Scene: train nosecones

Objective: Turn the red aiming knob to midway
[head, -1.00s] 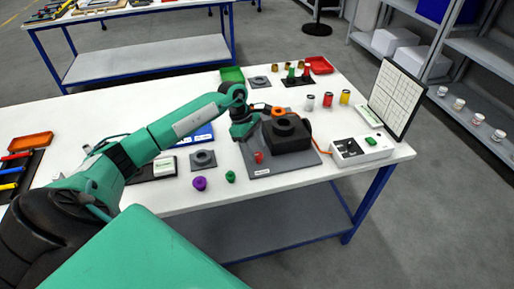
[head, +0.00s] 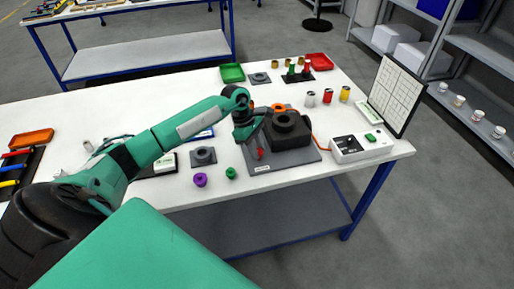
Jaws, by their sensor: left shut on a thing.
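The red aiming knob (head: 261,154) sits at the front left of a black block-shaped device (head: 290,133) with a round opening on top. The device stands on a grey base plate (head: 265,168). My left gripper (head: 257,147) reaches down from the left with its fingertips at the knob and is shut on it. The fingers partly hide the knob, so its turn angle cannot be read. My right gripper is not in view.
A white box with a green button (head: 362,146) and an upright grid panel (head: 394,92) stand to the right. Purple (head: 200,180) and green (head: 231,173) knobs lie in front. A grey square fixture (head: 203,156) is left of the plate.

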